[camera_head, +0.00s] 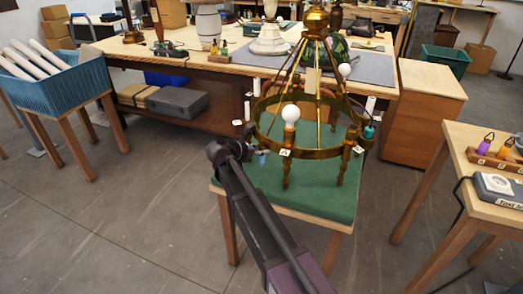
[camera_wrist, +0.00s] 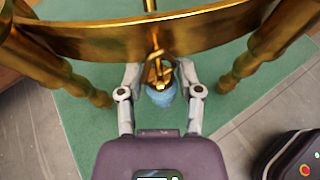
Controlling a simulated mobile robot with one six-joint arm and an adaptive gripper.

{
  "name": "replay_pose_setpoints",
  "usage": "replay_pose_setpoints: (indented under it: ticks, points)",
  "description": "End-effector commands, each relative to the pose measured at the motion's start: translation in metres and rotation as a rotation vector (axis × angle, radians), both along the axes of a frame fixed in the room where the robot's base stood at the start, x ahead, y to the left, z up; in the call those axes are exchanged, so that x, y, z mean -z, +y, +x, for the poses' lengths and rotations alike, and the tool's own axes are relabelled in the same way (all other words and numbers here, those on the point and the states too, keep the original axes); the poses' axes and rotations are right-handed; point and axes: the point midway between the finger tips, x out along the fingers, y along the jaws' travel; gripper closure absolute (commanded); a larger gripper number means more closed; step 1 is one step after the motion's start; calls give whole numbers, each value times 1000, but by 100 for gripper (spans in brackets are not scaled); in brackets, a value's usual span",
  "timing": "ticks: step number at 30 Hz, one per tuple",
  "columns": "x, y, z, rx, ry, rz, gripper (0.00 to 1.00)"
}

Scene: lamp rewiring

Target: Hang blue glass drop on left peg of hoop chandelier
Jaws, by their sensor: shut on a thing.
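The hoop chandelier (camera_head: 318,152), a brass ring with rods rising to a top cap, stands on legs on a green-topped table. My gripper (camera_wrist: 160,82) is at the hoop's near left side, below the rim in the wrist view, shut on the blue glass drop (camera_wrist: 161,97). The drop also shows small at the arm's end in the head view (camera_head: 262,158). A brass peg (camera_wrist: 157,70) on the hoop overlaps the drop's top between my fingers. I cannot tell whether the drop's loop is around the peg. My gripper is partly hidden in the head view.
A teal drop (camera_head: 368,131) hangs at the hoop's right. White bulbs (camera_head: 291,113) stand on the ring. A tray (camera_head: 492,160) with purple and orange drops lies on the right table. Chandelier legs (camera_wrist: 240,72) flank my gripper.

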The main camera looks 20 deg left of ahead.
Motion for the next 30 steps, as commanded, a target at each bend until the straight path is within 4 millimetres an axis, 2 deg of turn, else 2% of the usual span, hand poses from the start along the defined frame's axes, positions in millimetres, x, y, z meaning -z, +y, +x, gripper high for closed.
replay_pose_setpoints:
  ticks: [9, 24, 25, 27, 29, 30]
  points:
    - [7, -1, 1, 0, 0, 0, 97]
    - [7, -1, 1, 0, 0, 0, 97]
    - [7, -1, 1, 0, 0, 0, 51]
    - [7, -1, 1, 0, 0, 0, 30]
    - [7, -1, 1, 0, 0, 0, 13]
    - [7, -1, 1, 0, 0, 0, 13]
